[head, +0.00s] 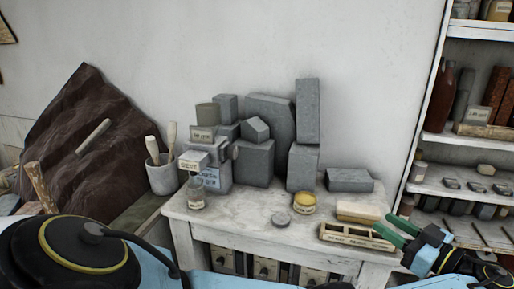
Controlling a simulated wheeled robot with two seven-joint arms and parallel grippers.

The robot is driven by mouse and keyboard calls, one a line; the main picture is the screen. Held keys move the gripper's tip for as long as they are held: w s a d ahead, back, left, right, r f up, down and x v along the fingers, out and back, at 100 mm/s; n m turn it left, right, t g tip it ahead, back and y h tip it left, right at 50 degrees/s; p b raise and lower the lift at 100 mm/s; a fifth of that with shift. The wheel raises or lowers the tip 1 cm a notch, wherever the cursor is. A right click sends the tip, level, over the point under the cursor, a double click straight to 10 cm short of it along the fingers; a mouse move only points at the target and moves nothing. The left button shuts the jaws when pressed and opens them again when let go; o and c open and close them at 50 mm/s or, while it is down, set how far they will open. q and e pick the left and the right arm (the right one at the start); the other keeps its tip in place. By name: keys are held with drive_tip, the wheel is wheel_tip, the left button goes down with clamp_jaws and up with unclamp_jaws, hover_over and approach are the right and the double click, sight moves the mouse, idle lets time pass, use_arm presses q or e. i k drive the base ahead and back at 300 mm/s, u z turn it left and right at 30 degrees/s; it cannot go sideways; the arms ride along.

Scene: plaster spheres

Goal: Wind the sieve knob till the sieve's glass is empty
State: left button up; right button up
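The sieve (194,158), a pale box with a "SIEVE" label, stands at the left end of the white table. A small clear glass (196,194) stands below its front; its contents are too small to judge. A round grey knob-like part (235,152) shows at the sieve's right side, partly lost against grey blocks. My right gripper is not in view.
Several grey plaster blocks (307,110) crowd the table's back. A mug of tools (161,176) is left of the sieve. Shelves are at right.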

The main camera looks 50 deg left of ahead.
sight(232, 152)
drive_tip(key=i, duration=0.5)
drive_tip(key=u, duration=1.35)
drive_tip(key=i, duration=0.5)
